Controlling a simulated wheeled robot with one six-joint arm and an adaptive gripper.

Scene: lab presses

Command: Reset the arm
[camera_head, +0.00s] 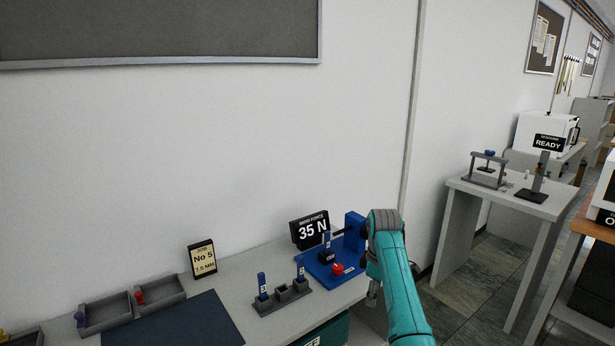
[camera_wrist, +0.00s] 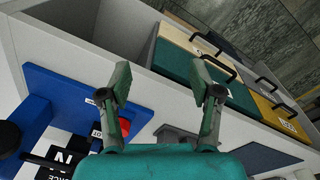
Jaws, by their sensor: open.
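My teal arm (camera_head: 396,285) reaches in from the bottom right of the head view, bent at the top. My gripper (camera_wrist: 161,82) is open in the wrist view, with nothing between its two fingers. It hangs near the bench's front edge, beside the blue press (camera_head: 355,232). In the head view the arm hides most of it. The press has a blue base, also in the wrist view (camera_wrist: 62,100), and a red button (camera_head: 338,269), which shows behind the left finger in the wrist view (camera_wrist: 125,127).
A display (camera_head: 311,230) reads 35 N. A grey holder (camera_head: 283,293) with blue pieces, a job card (camera_head: 202,259) reading No 5, 7.5 mm, grey trays (camera_head: 107,311) and a dark mat (camera_head: 180,323) occupy the bench. Drawers (camera_wrist: 195,75) with black handles lie below. Another table (camera_head: 510,200) stands right.

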